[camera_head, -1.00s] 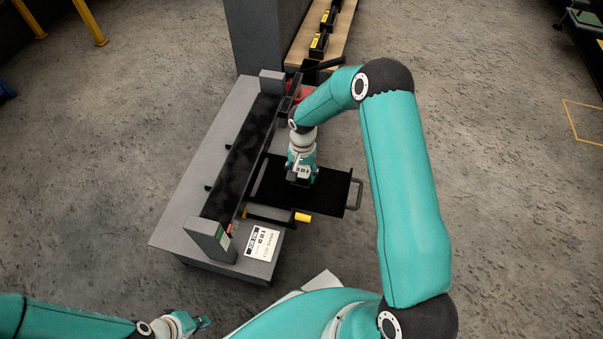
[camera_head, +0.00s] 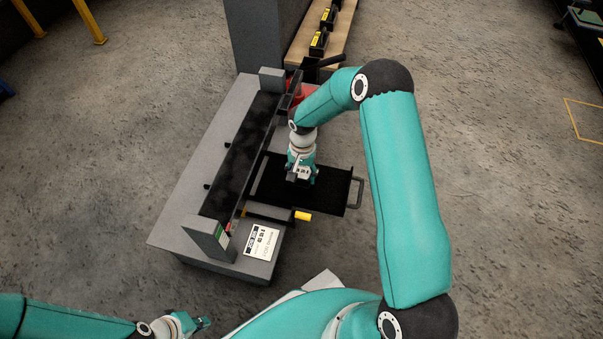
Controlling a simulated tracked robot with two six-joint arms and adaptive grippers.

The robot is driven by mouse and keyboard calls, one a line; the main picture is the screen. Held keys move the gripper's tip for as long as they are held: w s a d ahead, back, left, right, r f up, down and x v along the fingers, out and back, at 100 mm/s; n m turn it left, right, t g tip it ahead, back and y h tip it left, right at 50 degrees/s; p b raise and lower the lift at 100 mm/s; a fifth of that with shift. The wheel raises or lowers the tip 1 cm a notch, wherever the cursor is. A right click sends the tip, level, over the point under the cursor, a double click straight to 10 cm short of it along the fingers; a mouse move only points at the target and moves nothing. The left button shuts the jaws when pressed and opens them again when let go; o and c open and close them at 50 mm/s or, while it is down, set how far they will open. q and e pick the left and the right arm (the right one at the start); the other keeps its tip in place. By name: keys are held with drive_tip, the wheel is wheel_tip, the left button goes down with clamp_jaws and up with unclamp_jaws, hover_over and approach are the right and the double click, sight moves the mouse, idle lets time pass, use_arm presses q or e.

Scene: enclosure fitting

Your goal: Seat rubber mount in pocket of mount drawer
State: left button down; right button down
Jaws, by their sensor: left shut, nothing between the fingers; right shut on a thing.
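The mount drawer (camera_head: 328,190) is a black open tray with a grey handle (camera_head: 356,191) on its right side. It sticks out to the right from the grey enclosure bench. My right gripper (camera_head: 299,181) points down over the middle of the drawer, shut on a small dark thing that I take for the rubber mount; it is mostly hidden by the fingers. I cannot tell whether the mount touches the drawer floor, and the pocket is not visible. My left gripper (camera_head: 205,322) is shut and empty at the bottom left, far from the drawer.
The grey bench (camera_head: 190,205) carries a long black channel (camera_head: 245,155) and a white label plate (camera_head: 262,241). A yellow-ended black part (camera_head: 302,216) lies just below the drawer. A wooden shelf (camera_head: 340,30) with several black and yellow blocks stands behind. The floor to the right is free.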

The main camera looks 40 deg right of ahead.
drive_tip(key=shift+f+b, duration=0.5)
drive_tip(key=shift+f, duration=0.15)
drive_tip(key=shift+c, duration=1.1)
unclamp_jaws()
drive_tip(key=shift+r, duration=0.1)
drive_tip(key=r, duration=1.2)
drive_tip(key=shift+w+d, duration=0.3)
drive_tip(key=shift+d, duration=0.05)
drive_tip(key=shift+f, duration=0.1)
